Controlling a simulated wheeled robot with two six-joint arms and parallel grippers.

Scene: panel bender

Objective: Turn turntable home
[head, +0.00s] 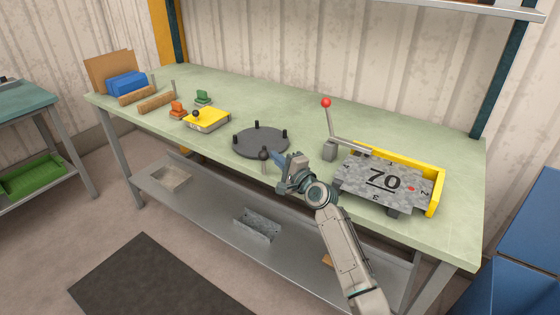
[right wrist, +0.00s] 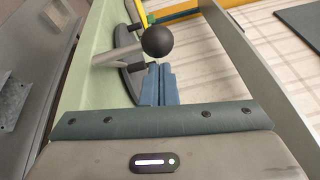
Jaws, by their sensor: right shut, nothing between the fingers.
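The turntable (head: 262,140) is a dark grey round disc with several short black pegs, lying on the green bench top. A lever with a black ball knob (head: 264,153) stands at its front edge. My right gripper (head: 276,157) is shut and empty, just right of the knob. In the right wrist view the ball knob (right wrist: 158,41) on its pale rod shows large in front of the blue fingers (right wrist: 157,84), with part of the dark turntable (right wrist: 126,50) behind. I cannot tell whether the fingers touch the knob or rod. My left gripper is not in view.
A yellow block (head: 207,120) and small orange and green pieces lie left. Bench between them is clear.

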